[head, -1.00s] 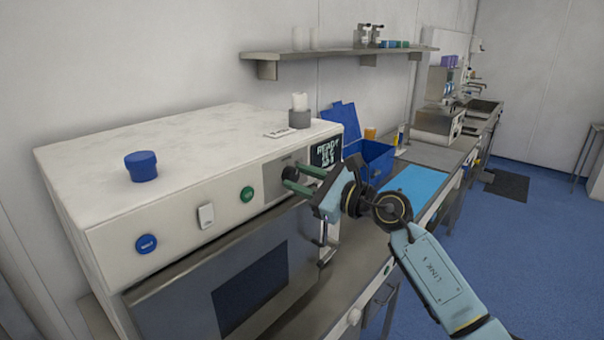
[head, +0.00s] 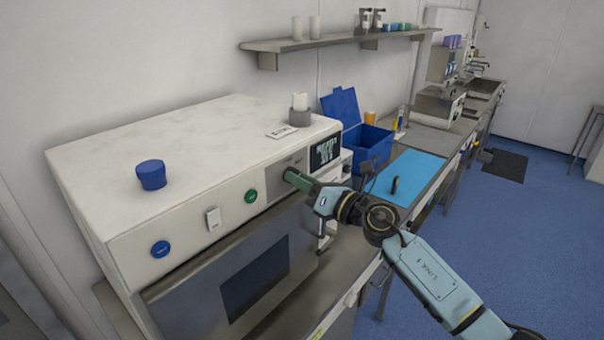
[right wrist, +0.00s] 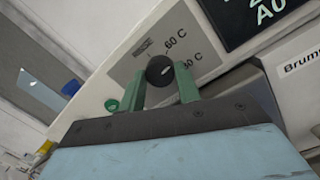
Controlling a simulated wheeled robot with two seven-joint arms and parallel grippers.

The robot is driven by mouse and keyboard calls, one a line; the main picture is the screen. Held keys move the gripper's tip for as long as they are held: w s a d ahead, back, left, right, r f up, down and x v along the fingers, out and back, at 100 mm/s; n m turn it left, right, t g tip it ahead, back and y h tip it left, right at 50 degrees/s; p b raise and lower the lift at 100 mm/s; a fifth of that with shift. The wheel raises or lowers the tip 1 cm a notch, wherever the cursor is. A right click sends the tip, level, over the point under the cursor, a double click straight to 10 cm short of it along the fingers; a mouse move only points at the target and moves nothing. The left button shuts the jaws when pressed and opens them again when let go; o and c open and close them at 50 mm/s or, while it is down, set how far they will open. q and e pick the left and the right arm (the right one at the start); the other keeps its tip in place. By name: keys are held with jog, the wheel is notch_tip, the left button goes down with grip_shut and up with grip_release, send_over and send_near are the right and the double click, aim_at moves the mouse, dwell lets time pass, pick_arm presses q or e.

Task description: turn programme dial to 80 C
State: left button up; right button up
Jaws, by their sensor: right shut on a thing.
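The programme dial (right wrist: 160,68) is a round black knob on a grey plate on the front of the white machine (head: 110,140). In the right wrist view it sits between the two green fingers of my right gripper (right wrist: 163,82), which is shut on it. The plate shows "60 C" and a second label, partly blurred, ending in "0 C". A small pale mark shows on the knob, but I cannot tell which label it points at. In the head view my right gripper (head: 289,175) covers the dial. My left gripper is not in view.
A black display (head: 324,152) sits right of the dial. A green button (head: 251,196), white switch (head: 213,219) and blue button (head: 160,249) are to its left. A blue lidded box (head: 368,145) and blue mat (head: 415,178) lie on the bench beyond my right arm.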

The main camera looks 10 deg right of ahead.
jog(key=shift+s+a+f+m+t+h, duration=0.1)
jog(key=shift+m+t+h, duration=0.15)
jog(key=shift+m, duration=1.7)
jog(key=shift+m+t+h, duration=0.15)
jog(key=shift+m+h, duration=0.2)
jog(key=shift+m, duration=1.6)
jog(key=o, duration=1)
jog(key=v, duration=1.3)
jog(key=shift+s+b, duration=0.15)
jog(key=shift+b, duration=0.2)
